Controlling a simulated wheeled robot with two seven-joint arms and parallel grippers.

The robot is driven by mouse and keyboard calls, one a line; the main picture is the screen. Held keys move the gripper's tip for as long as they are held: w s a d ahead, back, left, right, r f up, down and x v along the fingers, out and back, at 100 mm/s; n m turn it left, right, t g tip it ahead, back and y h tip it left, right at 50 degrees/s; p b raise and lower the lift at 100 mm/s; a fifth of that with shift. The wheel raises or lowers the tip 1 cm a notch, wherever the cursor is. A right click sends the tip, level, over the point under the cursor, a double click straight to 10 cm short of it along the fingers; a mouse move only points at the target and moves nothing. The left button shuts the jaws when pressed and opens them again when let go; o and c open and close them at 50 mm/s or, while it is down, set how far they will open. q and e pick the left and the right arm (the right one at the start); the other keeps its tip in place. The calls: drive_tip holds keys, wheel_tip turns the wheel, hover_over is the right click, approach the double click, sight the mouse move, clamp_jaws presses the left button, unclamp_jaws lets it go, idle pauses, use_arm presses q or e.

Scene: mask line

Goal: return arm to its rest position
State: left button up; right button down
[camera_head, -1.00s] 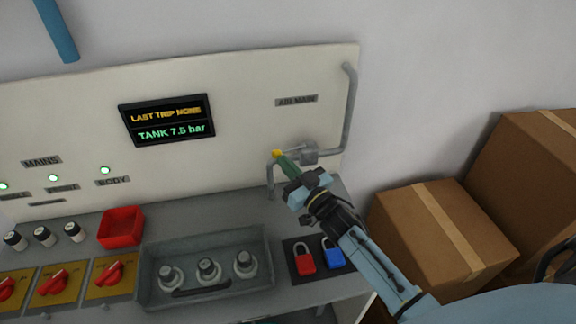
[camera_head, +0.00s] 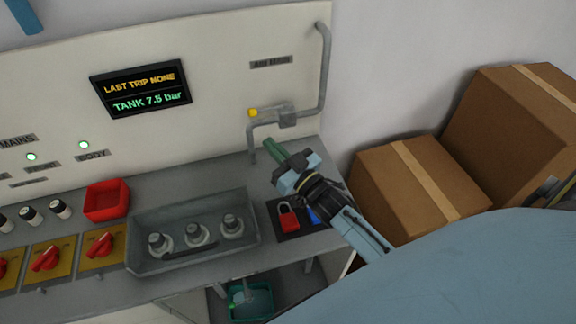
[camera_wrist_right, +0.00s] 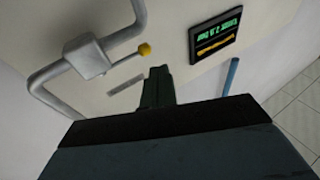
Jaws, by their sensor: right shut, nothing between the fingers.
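My right gripper (camera_head: 277,152) is shut and empty, its green fingers together. It hangs above the right end of the bench, in front of the panel, below and apart from the pipe valve with the yellow-tipped lever (camera_head: 253,113). In the right wrist view the shut fingers (camera_wrist_right: 158,85) point toward the panel, with the valve (camera_wrist_right: 92,57) to their left. My right arm comes in from the lower right and partly hides the blue padlock (camera_head: 314,214). My left gripper is out of view.
The bench holds a grey tray (camera_head: 143,262) with several grey fittings, a red bin (camera_head: 107,200), a red padlock (camera_head: 288,218) and red rotary switches (camera_head: 46,257). Cardboard boxes (camera_head: 400,190) stand at the right. A teal bin (camera_head: 262,300) is under the bench.

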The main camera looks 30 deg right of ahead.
drive_tip(key=v, duration=0.3)
drive_tip(key=a+v, duration=0.1)
drive_tip(key=v, duration=0.1)
drive_tip(key=shift+s+a+f, duration=0.1)
drive_tip(key=shift+s+f, duration=0.1)
drive_tip(key=shift+s, duration=0.3)
